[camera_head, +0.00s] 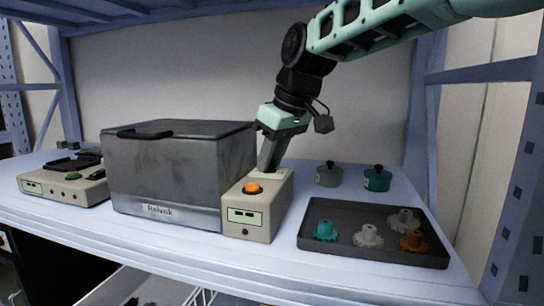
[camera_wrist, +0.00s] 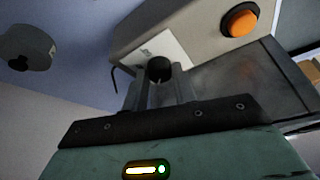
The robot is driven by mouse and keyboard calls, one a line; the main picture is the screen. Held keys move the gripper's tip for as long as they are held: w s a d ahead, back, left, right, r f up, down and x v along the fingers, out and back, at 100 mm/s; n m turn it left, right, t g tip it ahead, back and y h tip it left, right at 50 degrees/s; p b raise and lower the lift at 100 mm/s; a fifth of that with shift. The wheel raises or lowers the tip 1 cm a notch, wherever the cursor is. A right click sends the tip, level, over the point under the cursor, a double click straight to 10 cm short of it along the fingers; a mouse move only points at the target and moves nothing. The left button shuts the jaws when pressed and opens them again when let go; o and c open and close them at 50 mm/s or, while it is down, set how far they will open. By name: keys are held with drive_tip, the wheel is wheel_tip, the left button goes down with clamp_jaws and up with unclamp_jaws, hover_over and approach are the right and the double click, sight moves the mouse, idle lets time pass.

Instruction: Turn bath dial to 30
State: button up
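The bath is a grey metal box (camera_head: 165,175) with a dark lid, and a beige control unit (camera_head: 280,205) stands at its right end. An orange knob (camera_head: 253,188) sits on top of the unit; it also shows in the wrist view (camera_wrist: 240,20). A small black dial (camera_wrist: 160,67) stands by a white label on the unit. My gripper (camera_head: 268,166) points down at the unit's top, behind the orange knob. In the wrist view, its two fingers are apart, one on each side of the black dial. I cannot tell whether they touch it. The dial's reading is not legible.
A dark tray (camera_head: 375,259) with several coloured gear-like parts lies to the right. Two small lidded pots, one grey (camera_head: 329,177) and one teal (camera_head: 377,181), stand behind it. Another beige device (camera_head: 62,190) is at the left. Shelf posts flank the bench.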

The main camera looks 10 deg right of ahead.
drive_tip(key=shift+s+r+m+h+p, duration=0.1)
drive_tip(key=shift+r+m+h+p, duration=0.25)
drive_tip(key=shift+m+p, duration=0.85)
drive_tip(key=shift+f+m+t+h+p, duration=0.3)
drive_tip(key=shift+f+m+p, duration=0.1)
drive_tip(key=shift+p, duration=0.4)
drive_tip(key=o, duration=0.9)
drive_tip(key=shift+o, duration=0.2)
drive_tip(key=shift+r, duration=0.1)
drive_tip(key=p+v, duration=0.3)
drive_tip(key=v, duration=0.8)
drive_tip(key=shift+s+r+p, duration=0.15)
drive_tip(key=shift+r+p, duration=0.2)
drive_tip(key=shift+p, duration=0.05)
drive_tip(key=shift+d, duration=0.1)
